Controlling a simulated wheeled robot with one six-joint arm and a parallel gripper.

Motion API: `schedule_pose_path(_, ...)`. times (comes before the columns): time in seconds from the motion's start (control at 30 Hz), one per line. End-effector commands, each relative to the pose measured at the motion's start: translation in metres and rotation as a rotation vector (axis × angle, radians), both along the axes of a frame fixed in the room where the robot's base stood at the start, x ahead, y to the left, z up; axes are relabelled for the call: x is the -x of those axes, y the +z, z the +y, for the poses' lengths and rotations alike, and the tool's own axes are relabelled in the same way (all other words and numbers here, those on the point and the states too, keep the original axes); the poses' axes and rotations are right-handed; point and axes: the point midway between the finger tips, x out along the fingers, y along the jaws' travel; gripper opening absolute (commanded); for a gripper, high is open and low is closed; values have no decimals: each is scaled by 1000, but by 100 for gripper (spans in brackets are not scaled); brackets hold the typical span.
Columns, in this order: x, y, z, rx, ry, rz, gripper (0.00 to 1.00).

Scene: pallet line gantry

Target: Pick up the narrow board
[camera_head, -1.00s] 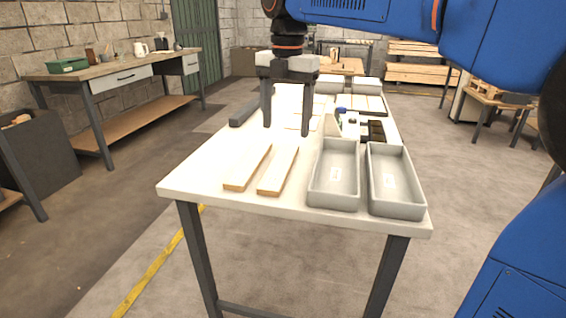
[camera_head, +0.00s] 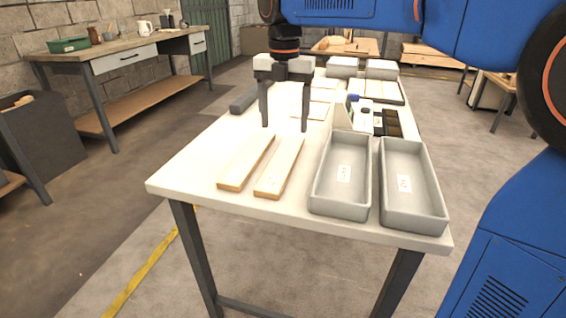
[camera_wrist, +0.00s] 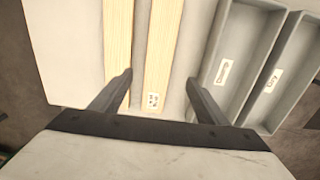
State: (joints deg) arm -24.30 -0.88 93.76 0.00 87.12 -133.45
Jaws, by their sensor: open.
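Two pale wooden boards lie side by side on the white table, the left board (camera_head: 246,163) and the right board (camera_head: 280,168). The left board looks slightly narrower, but the difference is small. In the wrist view the left board (camera_wrist: 117,45) and the right board (camera_wrist: 163,45) run lengthwise; the right one carries a small label. My gripper (camera_head: 285,128) is open and empty, above the table near the far ends of the boards. In the wrist view my gripper (camera_wrist: 159,78) spans the right board, with its left finger overlapping the left board; its height is unclear.
Two grey trays (camera_head: 341,207) (camera_head: 413,216) stand right of the boards. A bottle and a dark box (camera_head: 386,123) stand behind them. A dark grey bar (camera_head: 248,102) lies along the table's left edge. The table (camera_head: 185,160) is bare left of the boards.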

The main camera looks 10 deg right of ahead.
Motion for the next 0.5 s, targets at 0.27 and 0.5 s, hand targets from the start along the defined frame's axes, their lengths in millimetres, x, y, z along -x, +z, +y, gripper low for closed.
schedule_pose_path(0.27,0,-43,0,1,0,1,69)
schedule_pose_path(0.5,0,-57,1,1,-1,1,69)
